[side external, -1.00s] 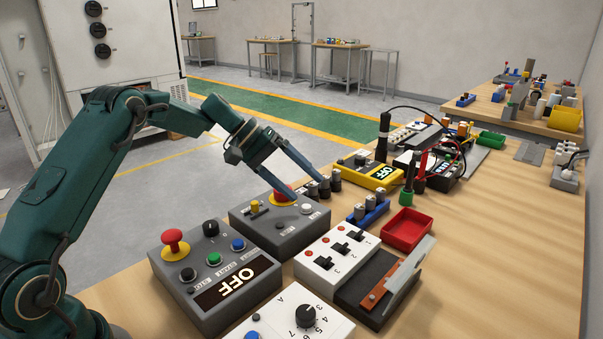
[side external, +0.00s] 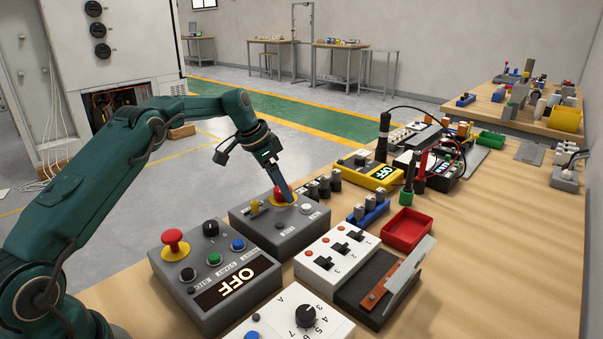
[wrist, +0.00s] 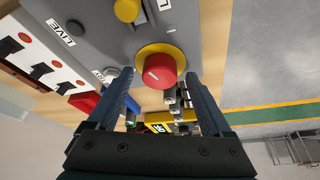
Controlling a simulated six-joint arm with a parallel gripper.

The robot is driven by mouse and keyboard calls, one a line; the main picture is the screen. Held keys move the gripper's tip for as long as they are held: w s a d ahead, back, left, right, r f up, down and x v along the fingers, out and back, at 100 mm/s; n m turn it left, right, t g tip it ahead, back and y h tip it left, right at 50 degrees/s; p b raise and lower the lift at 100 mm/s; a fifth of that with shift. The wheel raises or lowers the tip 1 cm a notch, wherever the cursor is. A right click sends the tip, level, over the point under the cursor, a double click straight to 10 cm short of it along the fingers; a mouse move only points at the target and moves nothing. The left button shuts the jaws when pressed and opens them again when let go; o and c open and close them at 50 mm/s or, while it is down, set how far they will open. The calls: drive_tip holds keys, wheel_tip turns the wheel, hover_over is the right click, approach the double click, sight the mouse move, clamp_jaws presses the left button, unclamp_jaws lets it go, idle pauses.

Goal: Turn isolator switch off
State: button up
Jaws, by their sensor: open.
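The isolator switch (side external: 279,195) appears to be the red knob on a round yellow plate, on top of the grey box (side external: 240,222).
The same box carries a yellow knob (side external: 254,206), a black button (side external: 279,225) and a white button (side external: 305,208). A box with a red mushroom button (side external: 173,241) and an OFF display stands in front. A white switch box (side external: 333,248) and several cylinders (side external: 322,186) stand close by.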

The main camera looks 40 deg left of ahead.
clamp_jaws()
drive_tip(key=shift+n, duration=0.4)
drive_tip(key=n, duration=0.1)
drive_tip(key=n+y, duration=0.1)
drive_tip(key=shift+d+n+t, duration=0.2)
drive_tip(key=shift+n+t, duration=0.1)
drive_tip(key=n+y, duration=0.1)
drive_tip(key=n, duration=0.2)
drive_tip(key=shift+n+y, duration=0.4)
drive_tip(key=n+y, duration=0.1)
drive_tip(key=n, duration=0.2)
drive_tip(key=n+g+y, duration=0.1)
drive_tip(key=n, duration=0.2)
drive_tip(key=shift+w+d, duration=0.1)
drive_tip(key=shift+d, duration=0.05)
unclamp_jaws()
